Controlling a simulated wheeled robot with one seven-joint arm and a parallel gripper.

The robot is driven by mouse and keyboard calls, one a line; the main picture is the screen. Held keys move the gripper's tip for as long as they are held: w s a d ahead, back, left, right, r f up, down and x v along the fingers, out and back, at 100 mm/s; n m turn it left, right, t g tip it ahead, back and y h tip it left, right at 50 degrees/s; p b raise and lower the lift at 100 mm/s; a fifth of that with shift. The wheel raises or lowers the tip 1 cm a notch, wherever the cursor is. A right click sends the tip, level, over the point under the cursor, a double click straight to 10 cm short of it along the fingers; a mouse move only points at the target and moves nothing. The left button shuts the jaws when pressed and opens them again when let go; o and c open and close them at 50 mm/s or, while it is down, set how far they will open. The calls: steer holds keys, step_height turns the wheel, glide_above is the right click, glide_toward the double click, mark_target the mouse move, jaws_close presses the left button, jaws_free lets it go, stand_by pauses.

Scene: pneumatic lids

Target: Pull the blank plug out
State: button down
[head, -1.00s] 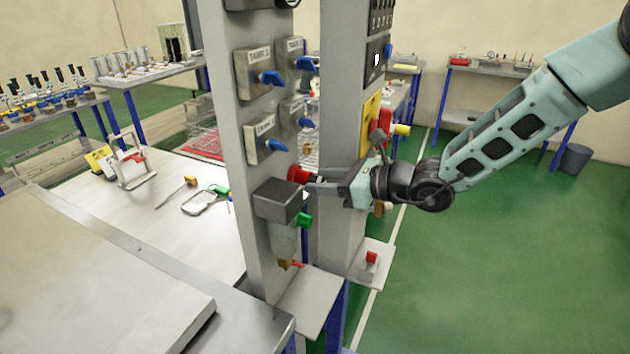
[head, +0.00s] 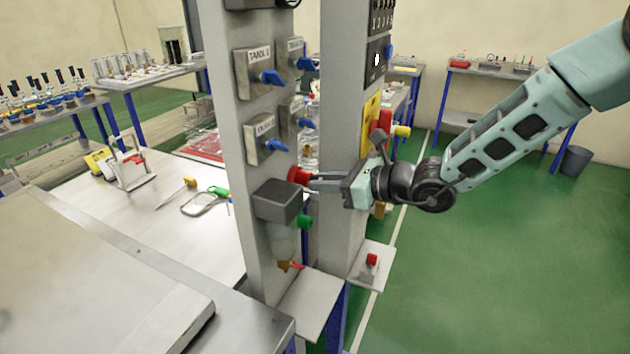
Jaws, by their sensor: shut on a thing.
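A red round plug (head: 298,174), which looks like the blank plug, shows at the right side of the left grey post (head: 238,150), just above the dark filter block (head: 282,200). My gripper (head: 313,182) reaches in from the right, with its fingertips at the red plug and closed on it. The fingers hide part of the plug, and I cannot tell how deep it sits. A green plug (head: 305,221) sits on the right of the filter unit below. Another red-topped piece (head: 371,260) stands on the small right shelf.
Blue-handled valves (head: 272,77) line the left post above.

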steer(key=shift+d, duration=0.15)
steer(key=shift+s+d, duration=0.35)
steer(key=shift+d, duration=0.45)
steer(key=shift+s+d, duration=0.1)
steer(key=shift+d, duration=0.25)
steer(key=shift+s+d, duration=0.1)
steer(key=shift+d, duration=0.2)
steer(key=shift+r, duration=0.1)
steer(key=s+d+r+p, duration=0.1)
steer(key=d+r+p, duration=0.3)
steer(key=r, duration=0.3)
steer(key=shift+s+d+r+p, duration=0.15)
steer(key=shift+s+d+p, duration=0.2)
steer(key=shift+p, duration=0.2)
stand_by(0.5)
